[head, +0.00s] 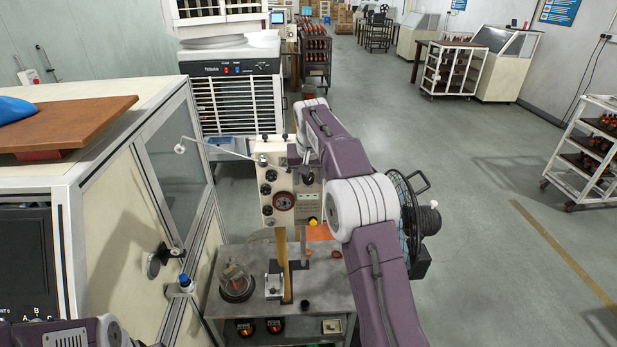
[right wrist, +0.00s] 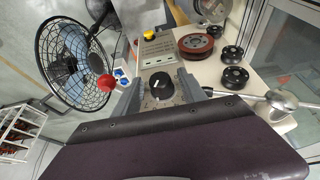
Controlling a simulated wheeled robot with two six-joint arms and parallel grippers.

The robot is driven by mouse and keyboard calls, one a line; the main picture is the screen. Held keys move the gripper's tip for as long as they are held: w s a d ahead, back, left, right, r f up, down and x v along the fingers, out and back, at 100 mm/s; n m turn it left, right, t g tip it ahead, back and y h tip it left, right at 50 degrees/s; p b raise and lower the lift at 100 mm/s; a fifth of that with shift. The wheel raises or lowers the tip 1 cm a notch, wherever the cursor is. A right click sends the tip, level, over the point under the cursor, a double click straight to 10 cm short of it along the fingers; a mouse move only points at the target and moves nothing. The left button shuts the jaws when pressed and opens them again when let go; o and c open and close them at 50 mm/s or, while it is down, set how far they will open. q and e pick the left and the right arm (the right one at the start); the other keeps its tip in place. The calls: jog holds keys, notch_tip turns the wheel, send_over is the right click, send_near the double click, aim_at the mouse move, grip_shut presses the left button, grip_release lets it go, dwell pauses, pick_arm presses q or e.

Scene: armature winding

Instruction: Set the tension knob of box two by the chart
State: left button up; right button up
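The cream tension box panel (head: 268,212) stands upright on the winding machine in the head view, partly hidden by my right arm. In the right wrist view a black knob (right wrist: 160,86) with a white pointer line sits on a grey plate. The pointer slants toward the upper left. My right gripper (right wrist: 160,95) has its two grey fingers apart, one on each side of the knob, with gaps visible. Its fingers are hard to make out in the head view. A printed plate (right wrist: 158,50) lies beyond the knob; its text is unreadable. My left gripper is outside the views.
A red-brown wheel (right wrist: 196,46), black round knobs (right wrist: 235,78) and a yellow button (right wrist: 149,34) surround the knob. A caged fan (right wrist: 72,62) is close on the left. A thin rod (head: 215,148) extends from the panel. A metal bench (head: 325,285) stands below.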

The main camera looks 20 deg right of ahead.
grip_shut()
jog(key=y, duration=0.1)
jog(key=t+y+b, duration=0.1)
jog(key=shift+s+d+f+m+y, duration=0.1)
jog(key=shift+d+m+y, duration=0.2)
jog(key=shift+y, duration=0.1)
jog(key=shift+d+m+t+y+b, duration=0.15)
jog(key=shift+m+t+y+b, duration=0.25)
jog(key=shift+t+y+b, duration=0.8)
jog(key=shift+g+y, duration=0.4)
jog(key=shift+y, duration=0.1)
